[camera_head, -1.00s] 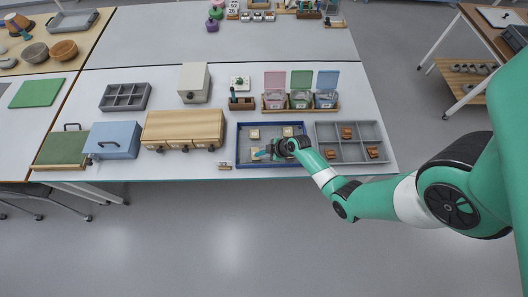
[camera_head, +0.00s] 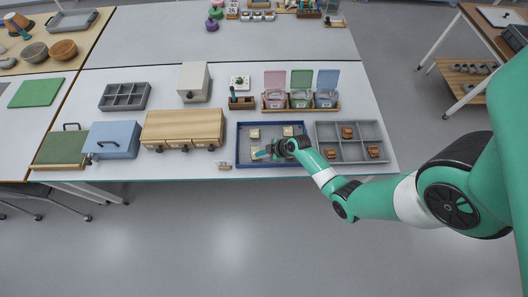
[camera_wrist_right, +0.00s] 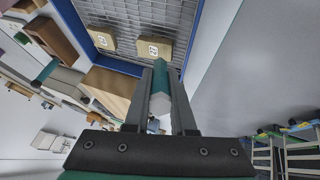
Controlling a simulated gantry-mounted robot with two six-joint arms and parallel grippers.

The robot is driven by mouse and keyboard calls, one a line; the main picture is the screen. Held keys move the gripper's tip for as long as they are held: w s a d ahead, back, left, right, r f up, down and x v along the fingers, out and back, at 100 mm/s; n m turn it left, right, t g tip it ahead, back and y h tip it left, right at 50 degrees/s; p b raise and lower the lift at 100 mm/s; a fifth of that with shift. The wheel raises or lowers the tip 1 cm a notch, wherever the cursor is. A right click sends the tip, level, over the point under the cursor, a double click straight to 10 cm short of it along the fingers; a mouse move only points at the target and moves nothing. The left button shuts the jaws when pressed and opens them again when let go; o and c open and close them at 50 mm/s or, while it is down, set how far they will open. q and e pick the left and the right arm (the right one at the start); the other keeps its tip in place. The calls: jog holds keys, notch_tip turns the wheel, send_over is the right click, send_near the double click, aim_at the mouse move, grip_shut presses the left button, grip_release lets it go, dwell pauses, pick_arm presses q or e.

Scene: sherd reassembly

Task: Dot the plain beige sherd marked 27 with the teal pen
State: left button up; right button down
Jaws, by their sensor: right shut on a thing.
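My right gripper (camera_head: 272,149) is shut on a teal pen (camera_wrist_right: 161,78) and holds it over the blue-rimmed tray (camera_head: 238,142). Plain beige sherds lie in that tray: one at the back left (camera_head: 254,133), one at the back right (camera_head: 287,131), and one by the pen at the front (camera_head: 256,156), partly hidden. The right wrist view shows two beige sherds with white labels, one at the left (camera_wrist_right: 103,38) and one just beyond the fingers (camera_wrist_right: 154,47). I cannot read the numbers for certain, nor tell whether the pen touches a sherd. My left gripper is not in view.
A grey compartment tray (camera_head: 318,140) with several brown sherds stands right of the blue-rimmed tray. A wooden drawer unit (camera_head: 183,127) stands to the left. A wooden holder (camera_head: 242,103) and open lidded bins (camera_head: 300,99) stand behind. The table's front edge is close.

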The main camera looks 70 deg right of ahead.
jog(key=shift+f+b, duration=0.7)
jog(key=shift+f, duration=0.1)
dwell(1.4)
notch_tip(320, 180, up, 7)
jog(key=p, duration=0.6)
jog(key=shift+r+p, duration=0.15)
jog(key=shift+p, duration=0.15)
